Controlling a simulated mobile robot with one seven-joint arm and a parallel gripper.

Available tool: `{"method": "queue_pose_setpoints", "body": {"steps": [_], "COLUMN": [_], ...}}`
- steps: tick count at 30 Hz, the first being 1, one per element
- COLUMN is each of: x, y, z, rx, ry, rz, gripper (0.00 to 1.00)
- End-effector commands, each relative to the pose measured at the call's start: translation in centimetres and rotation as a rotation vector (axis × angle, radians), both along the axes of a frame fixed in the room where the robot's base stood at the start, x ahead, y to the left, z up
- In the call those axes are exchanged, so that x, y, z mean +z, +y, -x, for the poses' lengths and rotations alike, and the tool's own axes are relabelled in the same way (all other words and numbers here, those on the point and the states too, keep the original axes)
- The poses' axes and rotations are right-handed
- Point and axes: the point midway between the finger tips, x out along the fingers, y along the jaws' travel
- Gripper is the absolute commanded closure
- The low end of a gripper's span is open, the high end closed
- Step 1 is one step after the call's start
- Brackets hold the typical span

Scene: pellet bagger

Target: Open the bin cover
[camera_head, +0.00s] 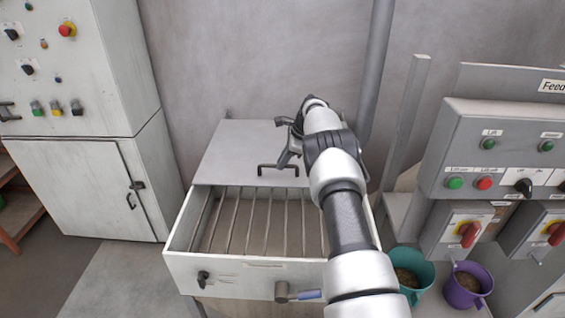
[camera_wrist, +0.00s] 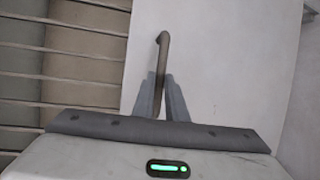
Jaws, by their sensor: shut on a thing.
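The bin (camera_head: 227,273) is a white box with a barred grate (camera_head: 262,222) across its open front part. Its grey cover (camera_head: 236,149) lies over the rear part of the bin. A dark handle (camera_head: 278,167) stands on the cover near its front edge. My gripper (camera_head: 291,155) is at the right end of this handle. In the wrist view, the two fingers of my gripper (camera_wrist: 163,98) are closed around the handle bar (camera_wrist: 163,47), with the cover (camera_wrist: 205,60) beneath and the grate (camera_wrist: 70,65) to the left. My arm hides the bin's right side.
A white control cabinet (camera_head: 75,80) stands at the left. A grey control panel (camera_head: 500,150) stands at the right. A teal bucket (camera_head: 418,270) and a purple bucket (camera_head: 466,284) stand right of the bin. A grey pipe (camera_head: 377,70) runs up the wall behind my arm.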

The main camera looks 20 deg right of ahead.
Motion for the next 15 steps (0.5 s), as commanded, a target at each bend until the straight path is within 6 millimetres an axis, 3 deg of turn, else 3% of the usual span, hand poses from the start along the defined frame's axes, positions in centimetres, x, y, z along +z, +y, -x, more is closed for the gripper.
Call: {"method": "queue_pose_setpoints", "body": {"steps": [4, 5, 7, 15], "x": [0.15, 0.15, 0.14, 0.08], "y": [-0.06, -0.06, -0.06, -0.03], "z": [-0.10, -0.10, -0.08, -0.04], "rx": [-0.001, -0.001, -0.001, -0.001], "ry": [-0.004, -0.004, -0.004, -0.002], "rz": [0.001, 0.001, 0.001, 0.000], "gripper": [1.00, 0.83, 0.71, 0.69]}}
